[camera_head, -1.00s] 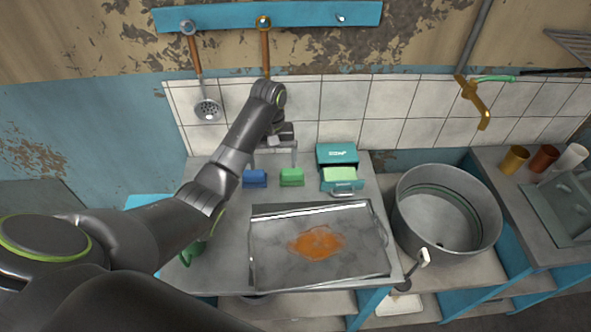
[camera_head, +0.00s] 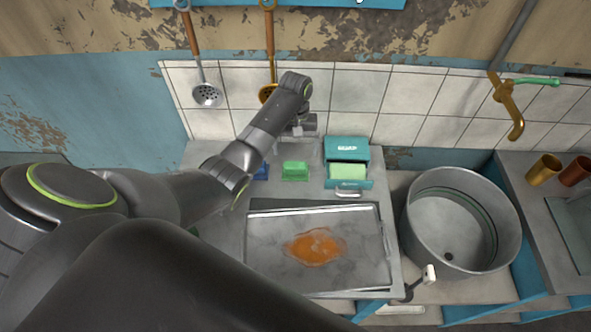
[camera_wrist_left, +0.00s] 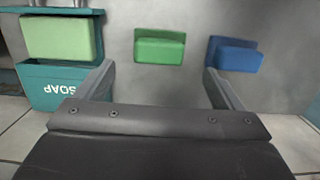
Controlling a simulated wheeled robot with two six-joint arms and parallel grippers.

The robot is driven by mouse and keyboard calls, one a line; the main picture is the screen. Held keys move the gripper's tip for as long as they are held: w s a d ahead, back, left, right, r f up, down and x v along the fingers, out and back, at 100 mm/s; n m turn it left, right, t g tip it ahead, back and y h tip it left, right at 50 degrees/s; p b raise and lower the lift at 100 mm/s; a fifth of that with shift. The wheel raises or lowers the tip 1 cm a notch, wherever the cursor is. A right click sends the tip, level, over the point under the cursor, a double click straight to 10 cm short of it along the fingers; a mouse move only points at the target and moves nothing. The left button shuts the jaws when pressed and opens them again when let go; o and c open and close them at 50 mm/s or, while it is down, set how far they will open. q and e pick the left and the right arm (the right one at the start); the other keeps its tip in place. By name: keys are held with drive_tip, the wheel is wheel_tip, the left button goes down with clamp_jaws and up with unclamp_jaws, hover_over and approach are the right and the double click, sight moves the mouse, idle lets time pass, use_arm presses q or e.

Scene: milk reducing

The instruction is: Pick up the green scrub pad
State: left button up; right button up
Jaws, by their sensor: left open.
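The green scrub pad (camera_head: 295,171) lies on the counter behind the metal tray, and it shows in the left wrist view (camera_wrist_left: 160,47) at the top middle. My left gripper (camera_head: 308,145) is above and behind the pad, near the tiled wall. In the left wrist view its two fingers (camera_wrist_left: 160,82) are spread, with nothing between them. The pad lies ahead of the gap between the fingertips, apart from them. My right gripper is not in view.
A blue pad (camera_wrist_left: 236,54) lies beside the green one. A teal soap box (camera_head: 346,150) with a light green block (camera_head: 348,171) in its open drawer stands to the right. The metal tray (camera_head: 386,274) holds an orange stain. A large pot (camera_head: 411,222) stands further right.

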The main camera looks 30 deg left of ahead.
sight(296, 164)
use_arm(q)
drive_tip(key=shift+w+f, duration=0.1)
drive_tip(key=shift+f, duration=1.1)
drive_tip(key=shift+d+f, duration=0.1)
drive_tip(key=shift+f, duration=0.25)
drive_tip(key=f, duration=0.5)
drive_tip(key=shift+s+d+f, duration=0.1)
drive_tip(key=shift+s, duration=0.25)
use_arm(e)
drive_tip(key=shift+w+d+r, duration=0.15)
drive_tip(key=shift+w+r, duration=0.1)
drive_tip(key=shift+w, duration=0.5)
use_arm(q)
drive_tip(key=c, duration=0.8)
